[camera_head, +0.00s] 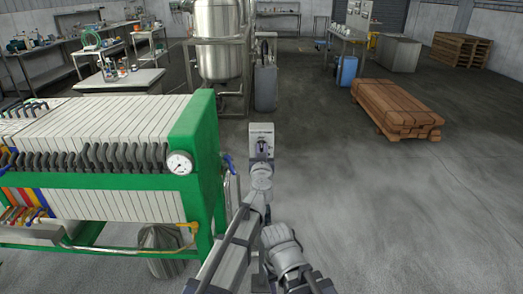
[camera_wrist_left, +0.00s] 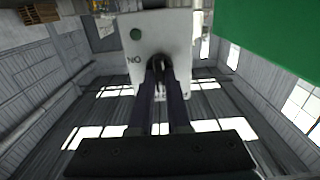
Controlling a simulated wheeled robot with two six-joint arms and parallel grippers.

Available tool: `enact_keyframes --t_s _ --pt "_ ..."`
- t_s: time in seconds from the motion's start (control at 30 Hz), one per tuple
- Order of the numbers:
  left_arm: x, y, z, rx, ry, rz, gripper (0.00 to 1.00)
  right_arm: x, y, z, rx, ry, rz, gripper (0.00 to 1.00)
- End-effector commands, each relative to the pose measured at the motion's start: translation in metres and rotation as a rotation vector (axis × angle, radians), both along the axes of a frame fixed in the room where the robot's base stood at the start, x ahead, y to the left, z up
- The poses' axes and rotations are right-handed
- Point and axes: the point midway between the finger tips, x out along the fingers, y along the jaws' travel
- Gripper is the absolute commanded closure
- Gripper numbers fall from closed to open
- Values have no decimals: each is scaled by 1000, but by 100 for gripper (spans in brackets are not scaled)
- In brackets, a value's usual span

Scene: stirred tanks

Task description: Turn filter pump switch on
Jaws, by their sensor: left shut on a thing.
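A small pale switch box (camera_head: 261,130) stands just right of the green filter press (camera_head: 207,120). My left gripper (camera_head: 263,152) is at the face of the box. In the left wrist view the pale switch plate (camera_wrist_left: 188,30) fills the top middle, with a green dot and letters that read "NO" in this picture. There my left gripper (camera_wrist_left: 162,75) is shut on a dark switch knob (camera_wrist_left: 157,62) in the middle of the plate. The fingers cover much of the knob, so its exact turn cannot be told.
The green press frame stands close on the left, with a round gauge (camera_head: 179,163) on its end. A steel tank (camera_head: 218,40) and a grey container (camera_head: 265,86) stand behind the box.

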Motion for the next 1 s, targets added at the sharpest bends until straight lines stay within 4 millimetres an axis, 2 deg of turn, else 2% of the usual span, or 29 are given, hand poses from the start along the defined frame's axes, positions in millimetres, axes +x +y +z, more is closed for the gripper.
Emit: enact_keyframes --t_s 0.57,1.0 --pt "0 0 0 -54 0 0 100 0 0 0 0 0 0 50" --pt "0 2 -1 -410 0 0 100 0 0 -1 0 0 0 50"
